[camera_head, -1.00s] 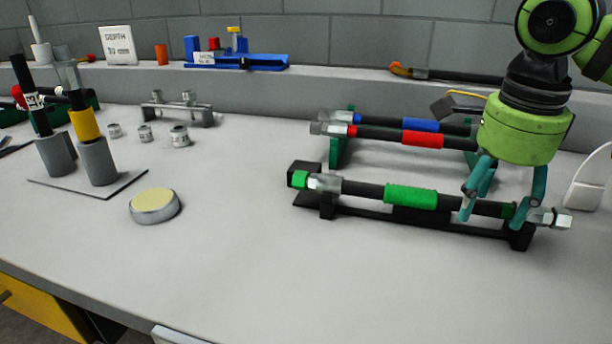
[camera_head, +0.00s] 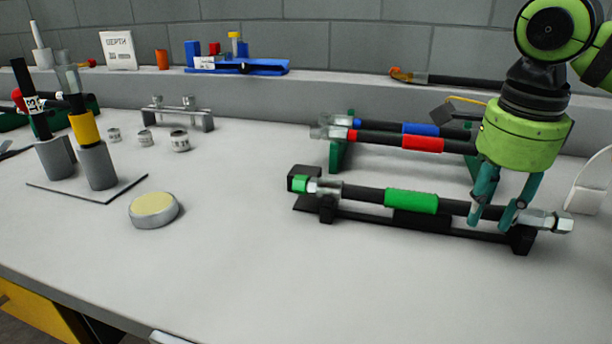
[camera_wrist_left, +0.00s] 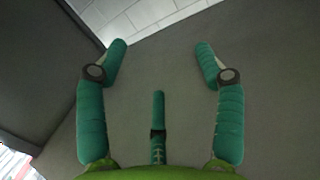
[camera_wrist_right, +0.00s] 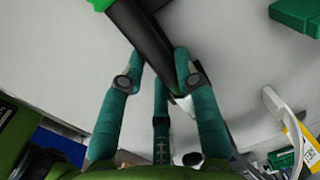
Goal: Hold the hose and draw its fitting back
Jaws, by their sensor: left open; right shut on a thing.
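The green-banded black hose (camera_head: 362,192) lies in a low black cradle (camera_head: 350,213) at the front right of the bench. Its left end has a silver fitting (camera_head: 328,187) and a green piece beside a black end block. Its right end has a silver fitting (camera_head: 540,221) with a hex nut. My right gripper (camera_head: 494,218) is shut on the hose, just left of the right fitting; the fingers hide that stretch. In the right wrist view the hose (camera_wrist_right: 143,28) runs between the fingertips (camera_wrist_right: 159,77). My left gripper (camera_wrist_left: 161,62) is open and empty, facing a plain grey surface.
Behind stand a red-banded hose (camera_head: 385,137) and a blue-banded hose (camera_head: 440,127) on a green rack (camera_head: 337,157). At left are a round tin (camera_head: 154,210), two grey holders on a plate (camera_head: 112,186) and small rings. The front middle bench is clear.

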